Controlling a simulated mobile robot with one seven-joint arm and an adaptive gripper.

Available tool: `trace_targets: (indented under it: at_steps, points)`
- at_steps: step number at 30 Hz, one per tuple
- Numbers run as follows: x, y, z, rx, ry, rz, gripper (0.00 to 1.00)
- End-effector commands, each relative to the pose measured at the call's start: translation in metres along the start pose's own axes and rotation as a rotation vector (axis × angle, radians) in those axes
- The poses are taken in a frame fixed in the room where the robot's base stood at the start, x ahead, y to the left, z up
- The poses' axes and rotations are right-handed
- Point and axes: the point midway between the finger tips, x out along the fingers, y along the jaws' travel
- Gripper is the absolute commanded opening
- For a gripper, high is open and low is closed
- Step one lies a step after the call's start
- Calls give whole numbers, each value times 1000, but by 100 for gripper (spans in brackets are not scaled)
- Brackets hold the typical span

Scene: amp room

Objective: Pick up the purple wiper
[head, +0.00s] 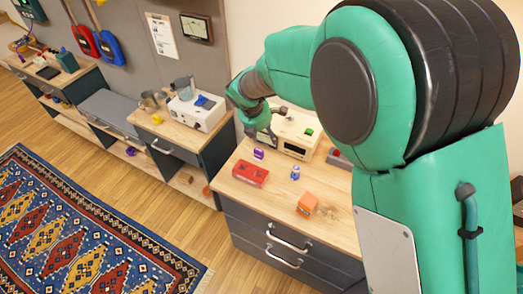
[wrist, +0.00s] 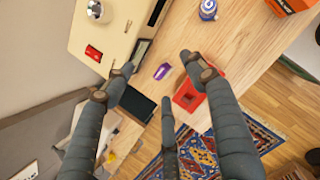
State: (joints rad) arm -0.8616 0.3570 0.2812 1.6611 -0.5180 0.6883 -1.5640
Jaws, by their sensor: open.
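The purple wiper (head: 258,153) is a small purple piece lying on the wooden top of the near cabinet, in front of a cream device. In the wrist view the purple wiper (wrist: 162,72) shows between my spread fingers, with bare wood around it. My gripper (wrist: 158,62) is open and empty, with its fingers apart on either side of the wiper in the picture. In the head view my gripper (head: 265,122) is behind the wiper, near the cream device, and partly hidden by my arm. It appears above the wiper, not touching it.
The cream device (head: 297,132) stands behind the wiper. A red box (head: 250,174) lies just in front of it, a blue-and-white item (head: 295,173) to the right, and an orange box (head: 307,204) farther right. Bare wood separates them. The cabinet's left edge is near.

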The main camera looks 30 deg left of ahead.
Motion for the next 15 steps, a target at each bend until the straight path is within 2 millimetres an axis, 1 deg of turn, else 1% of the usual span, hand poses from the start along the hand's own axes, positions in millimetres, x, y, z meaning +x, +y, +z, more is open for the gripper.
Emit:
trace_targets:
  at_steps: [1,3,6,9,15]
  points:
    - [8,11,-13,-55,0,0,56]
    - [16,24,-26,-121,-2,2,56]
    - [24,34,-40,-184,-4,4,56]
    - [29,40,-47,-219,-5,4,56]
    - [30,41,-48,-228,-5,5,56]
